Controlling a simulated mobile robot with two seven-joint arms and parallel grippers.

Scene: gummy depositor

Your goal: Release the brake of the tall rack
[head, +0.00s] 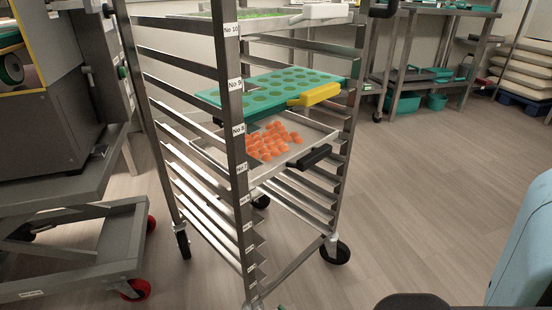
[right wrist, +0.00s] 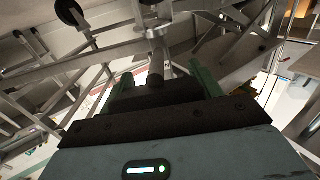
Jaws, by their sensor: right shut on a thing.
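The tall rack (head: 236,130) is a metal frame on casters with numbered levels, standing upright in the middle of the head view. A front caster (head: 335,251) shows at its lower right; I cannot make out the brake there. My left gripper shows in neither view.
The rack holds a green mould (head: 268,93) with a yellow handle and a tray of orange pieces (head: 322,131) with a black handle. A lift cart (head: 118,243) with red wheels stands close on the left. The floor (head: 430,190) to the right is clear.

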